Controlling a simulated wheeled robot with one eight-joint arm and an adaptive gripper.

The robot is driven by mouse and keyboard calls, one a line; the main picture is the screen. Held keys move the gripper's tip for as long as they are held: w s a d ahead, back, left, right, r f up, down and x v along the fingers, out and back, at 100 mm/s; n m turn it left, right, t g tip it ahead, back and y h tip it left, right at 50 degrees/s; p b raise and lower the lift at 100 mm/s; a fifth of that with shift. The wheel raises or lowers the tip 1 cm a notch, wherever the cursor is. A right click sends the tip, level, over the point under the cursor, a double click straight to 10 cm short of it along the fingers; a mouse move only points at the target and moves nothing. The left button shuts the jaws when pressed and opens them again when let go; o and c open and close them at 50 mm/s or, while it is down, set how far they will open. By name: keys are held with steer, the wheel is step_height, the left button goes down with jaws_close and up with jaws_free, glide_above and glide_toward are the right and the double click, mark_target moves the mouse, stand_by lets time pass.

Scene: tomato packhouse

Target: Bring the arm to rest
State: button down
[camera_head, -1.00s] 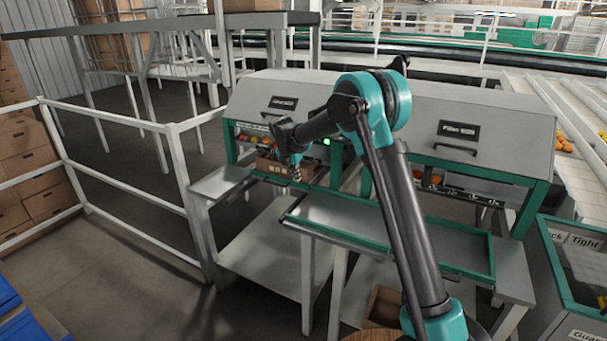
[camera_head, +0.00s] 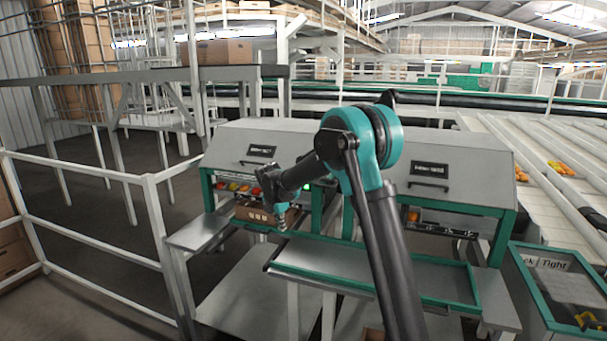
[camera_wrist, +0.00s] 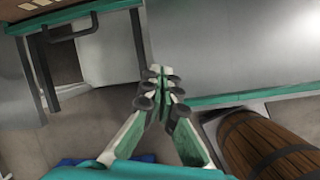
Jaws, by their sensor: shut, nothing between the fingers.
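My gripper (camera_head: 281,221) shows in the head view at the end of my bent arm, beside the cardboard box (camera_head: 262,215) at the left filling station. In the wrist view my gripper (camera_wrist: 158,85) has its fingertips together, with nothing between them. It hangs in the air over the floor area, near the stations' green-edged metal trays. I cannot tell from the head view how close the fingertips are to the box.
A green-rimmed tray (camera_head: 372,273) projects below my arm. A white railing (camera_head: 150,225) runs at the left. A green-framed bin (camera_head: 552,262) stands at the right.

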steer(key=s+d+r+m, duration=0.1)
steer(key=s+d+m, duration=1.3)
steer(key=s+d, duration=0.4)
steer(key=s+d+f+m, duration=0.2)
steer(key=s+d+m, duration=0.1)
steer(key=s, duration=0.4)
steer(key=s+d+f+m, duration=0.2)
steer(key=s+d+m, duration=0.1)
steer(key=s+m, duration=0.3)
steer(key=s+d+f+m+y, duration=0.1)
steer(key=s+d+f+m, duration=0.1)
steer(key=s, duration=0.5)
steer(key=d+m, duration=0.1)
steer(key=m, duration=0.1)
steer(key=shift+s+d+f+m, duration=0.15)
steer(key=shift+s+f+m, duration=0.15)
steer(key=shift+f, duration=0.05)
